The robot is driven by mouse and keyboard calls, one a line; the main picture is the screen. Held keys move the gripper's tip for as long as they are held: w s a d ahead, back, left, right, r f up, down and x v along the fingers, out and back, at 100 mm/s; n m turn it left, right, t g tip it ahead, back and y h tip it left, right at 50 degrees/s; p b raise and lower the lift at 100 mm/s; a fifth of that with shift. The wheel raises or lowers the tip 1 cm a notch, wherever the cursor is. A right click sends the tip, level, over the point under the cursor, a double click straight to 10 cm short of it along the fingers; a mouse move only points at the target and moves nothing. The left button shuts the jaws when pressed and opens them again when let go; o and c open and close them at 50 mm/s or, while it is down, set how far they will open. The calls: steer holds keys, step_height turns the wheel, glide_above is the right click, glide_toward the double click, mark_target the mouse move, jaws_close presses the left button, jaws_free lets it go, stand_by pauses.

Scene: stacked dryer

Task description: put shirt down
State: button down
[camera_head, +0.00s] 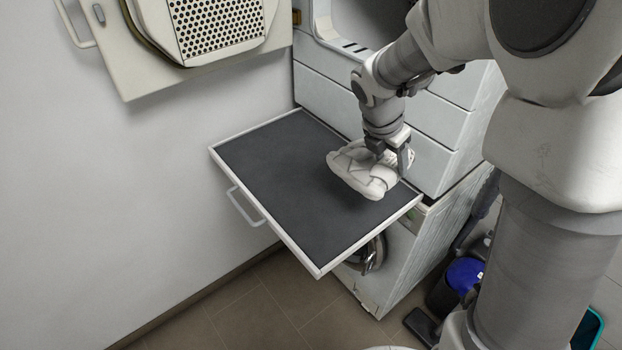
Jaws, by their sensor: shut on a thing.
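A white folded shirt (358,171) is bunched in my gripper (392,156) over the right part of a dark pull-out shelf (280,170). My gripper points down and is shut on the shirt's right side. The shirt casts a shadow on the shelf. I cannot tell whether its underside touches the surface. The fingertips are partly hidden by the shirt.
The shelf has a white rim and a handle (246,207) and is pulled out from the white stacked dryer (320,88). Its left and front parts are bare. An open dryer door (140,75) hangs at the upper left.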

steer(key=shift+w+a+f+b, duration=0.25)
steer(key=shift+w+a+f, duration=0.4)
steer(key=shift+a+f, duration=1.2)
steer(key=shift+w+a+f+b, duration=0.3)
steer(key=shift+w+a+f, duration=0.35)
steer(key=shift+a+f, duration=1.15)
steer(key=shift+w+a+f+b, duration=0.25)
steer(key=shift+w+a+f, duration=0.4)
steer(key=shift+a+f, duration=1.15)
steer(key=shift+f, duration=0.15)
steer(key=shift+f, duration=0.1)
steer(key=shift+c, duration=0.6)
jaws_free()
